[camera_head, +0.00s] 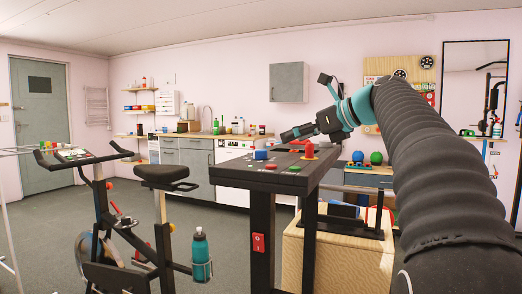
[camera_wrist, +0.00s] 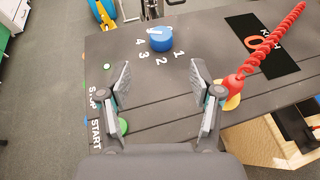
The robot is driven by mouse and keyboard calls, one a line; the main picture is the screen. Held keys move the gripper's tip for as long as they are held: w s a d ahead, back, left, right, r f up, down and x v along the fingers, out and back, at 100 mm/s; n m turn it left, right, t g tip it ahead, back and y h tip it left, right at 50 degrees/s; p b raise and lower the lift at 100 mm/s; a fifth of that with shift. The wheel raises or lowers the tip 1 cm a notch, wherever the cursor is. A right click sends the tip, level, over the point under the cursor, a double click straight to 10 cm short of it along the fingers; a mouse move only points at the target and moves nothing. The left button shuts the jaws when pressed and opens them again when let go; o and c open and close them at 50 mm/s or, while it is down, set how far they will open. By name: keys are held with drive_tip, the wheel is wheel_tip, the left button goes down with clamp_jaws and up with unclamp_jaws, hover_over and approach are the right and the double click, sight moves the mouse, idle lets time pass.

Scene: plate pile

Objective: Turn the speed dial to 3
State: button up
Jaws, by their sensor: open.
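The blue speed dial (camera_wrist: 161,43) sits on the dark console top, with white numbers 1 to 4 printed around its near side. A white mark shows on the dial's upper left; I cannot tell surely which number it indicates. The dial also shows in the head view (camera_head: 261,155) near the console's left side. My gripper (camera_wrist: 161,66) is open and empty, its two fingers apart above the console. The dial appears beyond and between the fingertips, not touched. In the head view my gripper (camera_head: 292,134) hangs above the console.
On the console (camera_head: 245,174) are a green START button (camera_wrist: 122,126), a STOP label (camera_wrist: 96,97) and a red coiled cord (camera_wrist: 270,45) with a red plug on a yellow base. An exercise bike (camera_head: 165,178) stands to the left.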

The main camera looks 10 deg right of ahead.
sight(262, 150)
drive_tip(key=x, duration=1.1)
drive_tip(key=shift+w+f+b, duration=0.15)
drive_tip(key=shift+w+b, duration=0.05)
drive_tip(key=shift+b, duration=0.15)
drive_tip(key=c, duration=1.1)
